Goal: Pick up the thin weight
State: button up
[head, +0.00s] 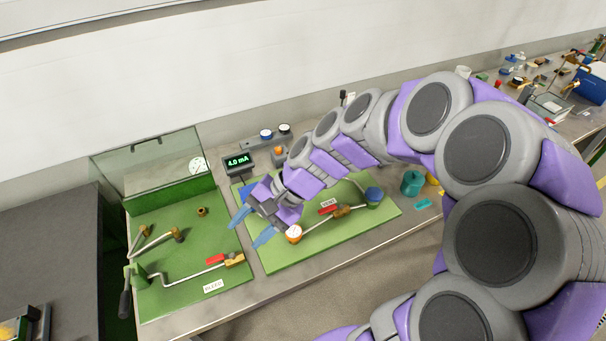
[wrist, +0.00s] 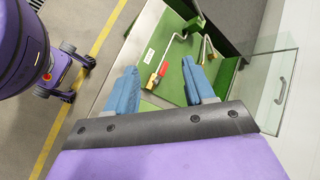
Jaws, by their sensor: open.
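My gripper (head: 251,228) is open and empty, its two blue fingers apart over the border between the two green boards. The wrist view also shows its fingers (wrist: 159,68) spread, with nothing between their tips but the background bench. I cannot make out for certain which thing is the thin weight. A small brass piece (head: 201,211) stands on the left green board, left of my gripper. A teal round piece (head: 412,182) and a flat teal piece (head: 423,204) lie on the bench to the right, far from my fingers.
The left board (head: 170,285) carries bent pipes, a red-handled valve (head: 216,260) and an upright clear panel (head: 150,160). The right board (head: 280,258) holds a gauge (head: 293,234) and a blue-capped fitting (head: 374,194). A 4.0 mA display (head: 238,161) stands behind.

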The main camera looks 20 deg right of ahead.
jog(key=w+d+f+m+t+y, duration=0.1)
jog(key=w+d+f+m+t, duration=0.15)
jog(key=w+d+m, duration=0.35)
jog(key=w+d+f+m+t+y, duration=0.1)
jog(key=w+d+m+t, duration=0.35)
jog(key=w+d, duration=0.3)
jog(key=w+d+f+m+t+h, duration=0.25)
jog(key=d+f+m, duration=0.4)
jog(key=d, duration=0.35)
jog(key=w+d+f+m+t+h, duration=0.1)
jog(key=d+f+m+t+h, duration=0.15)
jog(key=d+f+m, duration=0.6)
jog(key=w+a+f+n+b, duration=0.1)
jog(key=w, duration=0.3)
jog(key=w+a+f+b, duration=0.2)
jog(key=w, duration=0.3)
jog(key=w+a+f+n+b, duration=0.1)
jog(key=w+a+b, duration=0.1)
jog(key=w, duration=0.2)
jog(key=shift+w+a+f+n+g, duration=0.25)
jog(key=shift+w+n+g, duration=0.05)
jog(key=shift+w+n, duration=0.1)
grip_shut()
